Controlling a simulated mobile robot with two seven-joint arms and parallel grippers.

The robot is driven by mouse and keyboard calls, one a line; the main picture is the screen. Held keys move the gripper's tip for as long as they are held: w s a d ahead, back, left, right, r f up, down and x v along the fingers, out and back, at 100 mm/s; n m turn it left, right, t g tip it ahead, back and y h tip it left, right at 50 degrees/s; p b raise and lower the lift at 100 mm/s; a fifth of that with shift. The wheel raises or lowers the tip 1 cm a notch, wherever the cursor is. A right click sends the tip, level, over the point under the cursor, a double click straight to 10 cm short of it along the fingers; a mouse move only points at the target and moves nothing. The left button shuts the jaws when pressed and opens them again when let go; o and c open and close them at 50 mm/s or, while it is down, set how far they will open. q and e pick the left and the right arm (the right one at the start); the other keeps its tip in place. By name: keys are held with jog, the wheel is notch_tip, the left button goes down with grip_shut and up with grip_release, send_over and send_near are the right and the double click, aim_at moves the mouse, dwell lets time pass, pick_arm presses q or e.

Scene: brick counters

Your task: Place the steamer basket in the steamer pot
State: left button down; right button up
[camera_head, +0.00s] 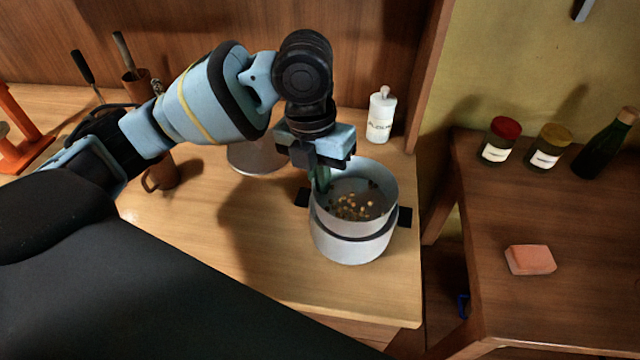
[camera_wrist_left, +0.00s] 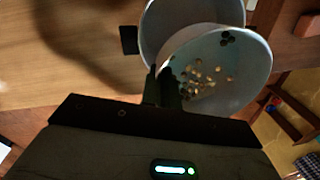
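The steamer basket (camera_head: 378,205) is a pale round bowl with small yellowish pieces and dark bits inside. It also shows in the left wrist view (camera_wrist_left: 258,68). The steamer pot (camera_head: 352,248) is a light grey cylinder with black side handles, standing on the wooden counter directly below the basket. In the left wrist view the pot's rim (camera_wrist_left: 150,30) shows offset behind the basket. I cannot tell how far the basket is inside the pot. My left gripper (camera_head: 321,184) points down with its fingers closed on the basket's left wall. My right gripper is not in view.
A white bottle (camera_head: 381,115) stands behind the pot, and a round silvery object (camera_head: 257,158) is partly hidden by my left arm. A brown mug (camera_head: 160,174) is farther left. The counter's right edge is close to the pot. A side table (camera_head: 590,220) holds jars, a bottle and a pinkish block.

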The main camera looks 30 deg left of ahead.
pick_arm(q)
jog(key=shift+f, duration=1.05)
jog(key=shift+f, duration=0.45)
jog(key=c, duration=1.7)
grip_release()
jog(key=r, duration=0.4)
jog(key=a+r, duration=0.1)
jog(key=r, duration=0.3)
jog(key=r+p, duration=0.1)
jog(key=r, duration=0.3)
jog(key=shift+a+r, duration=0.15)
jog(key=shift+r, duration=0.25)
